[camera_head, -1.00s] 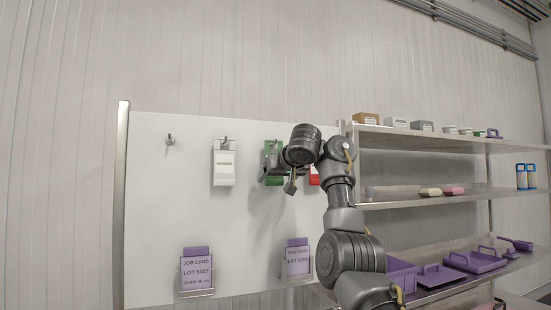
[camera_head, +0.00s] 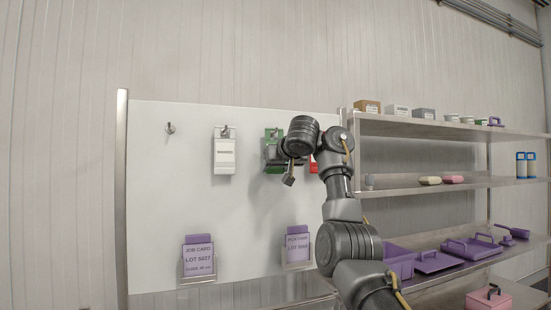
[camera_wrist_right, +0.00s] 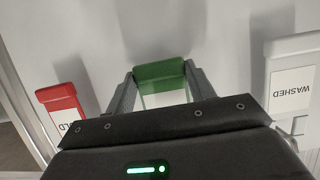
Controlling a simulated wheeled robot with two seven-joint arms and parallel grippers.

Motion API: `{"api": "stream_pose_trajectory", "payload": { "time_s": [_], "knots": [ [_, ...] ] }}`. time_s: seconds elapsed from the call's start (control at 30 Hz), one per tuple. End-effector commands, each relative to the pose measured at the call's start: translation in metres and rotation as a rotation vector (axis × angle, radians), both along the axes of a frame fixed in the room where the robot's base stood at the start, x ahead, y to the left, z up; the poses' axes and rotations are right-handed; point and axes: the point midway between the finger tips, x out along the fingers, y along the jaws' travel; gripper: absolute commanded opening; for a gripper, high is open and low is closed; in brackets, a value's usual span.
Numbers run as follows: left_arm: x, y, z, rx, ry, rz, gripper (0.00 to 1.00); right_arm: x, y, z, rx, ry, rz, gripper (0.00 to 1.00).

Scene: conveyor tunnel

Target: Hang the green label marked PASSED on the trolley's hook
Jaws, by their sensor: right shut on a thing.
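The green label (camera_head: 273,133) is at the upper middle of the white board, partly behind my right gripper (camera_head: 280,163). In the right wrist view the green label (camera_wrist_right: 159,72) sits between the two fingers of my right gripper (camera_wrist_right: 160,82), which is shut on it. The label's lower part is hidden by the gripper body, and no word on it can be read. Whether it still touches its board hook I cannot tell. My left gripper is not in view. No trolley is clearly seen.
A white WASHED label (camera_wrist_right: 292,88) and a red label (camera_wrist_right: 62,112) flank the green one. An empty hook (camera_head: 170,129) is at the board's left. Purple card holders (camera_head: 198,258) hang below. Shelves (camera_head: 450,190) with boxes and purple trays stand right.

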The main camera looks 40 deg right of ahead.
Motion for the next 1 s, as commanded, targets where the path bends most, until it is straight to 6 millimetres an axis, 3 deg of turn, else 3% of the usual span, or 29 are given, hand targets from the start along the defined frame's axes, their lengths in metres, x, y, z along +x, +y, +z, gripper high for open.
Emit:
{"api": "stream_pose_trajectory", "payload": {
  "time_s": [0.03, 0.07, 0.37, 1.0],
  "knots": [
    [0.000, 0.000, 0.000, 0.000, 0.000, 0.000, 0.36, 0.000, 0.000, 0.000, 0.000, -0.001, 0.000, 0.13],
    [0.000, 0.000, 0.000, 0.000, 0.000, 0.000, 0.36, 0.000, 0.000, 0.001, 0.000, -0.001, 0.000, 0.50],
    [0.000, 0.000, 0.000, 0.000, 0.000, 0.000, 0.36, 0.000, 0.000, 0.001, 0.000, -0.001, 0.000, 0.13],
    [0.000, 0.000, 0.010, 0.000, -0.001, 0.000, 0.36, 0.000, 0.000, 0.018, 0.000, -0.001, 0.000, 0.13]
  ]
}}
